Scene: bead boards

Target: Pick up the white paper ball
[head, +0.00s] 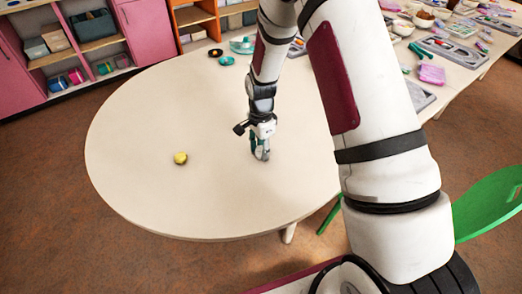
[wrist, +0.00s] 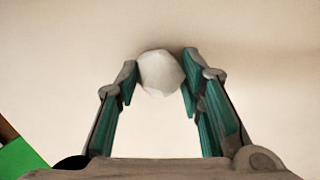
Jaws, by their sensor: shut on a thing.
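The white paper ball (wrist: 161,73) is a small faceted white lump between the fingertips in the wrist view. My gripper (wrist: 160,82) has its two green-lined fingers on either side of it and is shut on it. In the head view my gripper (head: 261,150) points down at the cream oval table (head: 140,118), low over its right part. The ball cannot be made out in the head view. I cannot tell whether the ball touches the tabletop.
A yellow lump (head: 180,158) lies on the table left of my gripper. A teal dish (head: 243,46) and small teal and dark items stand at the back edge. A second table at right holds trays and a pink cloth (head: 431,74). A green chair (head: 488,205) stands at right.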

